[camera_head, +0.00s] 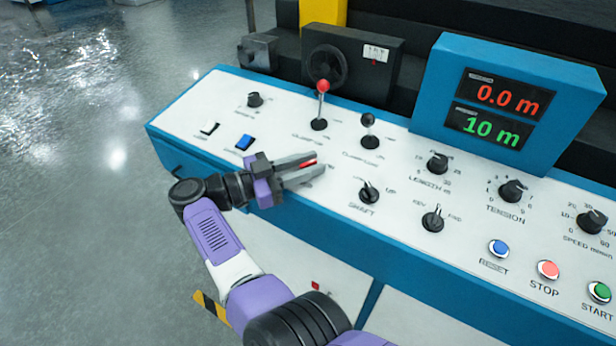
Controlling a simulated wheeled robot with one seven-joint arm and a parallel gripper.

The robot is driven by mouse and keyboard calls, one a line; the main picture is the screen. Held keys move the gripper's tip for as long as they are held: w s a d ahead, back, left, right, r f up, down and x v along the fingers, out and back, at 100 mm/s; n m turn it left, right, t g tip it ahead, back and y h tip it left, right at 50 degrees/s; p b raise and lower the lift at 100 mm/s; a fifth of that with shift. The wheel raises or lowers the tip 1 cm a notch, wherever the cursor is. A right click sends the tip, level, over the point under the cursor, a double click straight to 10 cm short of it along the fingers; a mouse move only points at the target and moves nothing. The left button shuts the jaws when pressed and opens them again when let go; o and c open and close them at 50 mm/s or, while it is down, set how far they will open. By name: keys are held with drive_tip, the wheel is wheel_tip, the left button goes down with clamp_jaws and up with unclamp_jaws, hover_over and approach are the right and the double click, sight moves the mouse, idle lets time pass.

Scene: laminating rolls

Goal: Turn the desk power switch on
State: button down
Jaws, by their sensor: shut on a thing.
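My gripper (308,169) is over the left part of the white control panel, its fingers pointing right. A small red piece (309,162) shows between the fingers, and they are shut on it. It looks like a red switch in line with the white and blue rocker switches, but most of it is hidden by the fingers. Its label is mostly covered, so I cannot read whether it is the desk power switch. I cannot tell which way it is set.
The shaft knob (369,192) is at right. The lit display box (570,80) reads 0.0 m and 10 m.

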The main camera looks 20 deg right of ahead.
sight(283, 174)
drive_tip(key=shift+f+m+g+b, duration=0.1)
drive_tip(key=shift+m+g+b, duration=0.3)
drive_tip(key=shift+g+b, duration=0.15)
drive_tip(key=c, duration=1.5)
unclamp_jaws()
drive_tip(key=a+b, duration=0.1)
drive_tip(key=a, duration=0.1)
drive_tip(key=a+b, duration=0.2)
drive_tip(key=a, duration=0.1)
drive_tip(key=shift+w+a+f, duration=0.1)
drive_tip(key=shift+a+f, duration=0.15)
drive_tip(key=shift+a, duration=0.05)
drive_tip(key=shift+a+r+b, duration=0.25)
drive_tip(key=shift+a+b, duration=0.6)
drive_tip(key=shift+a, duration=0.2)
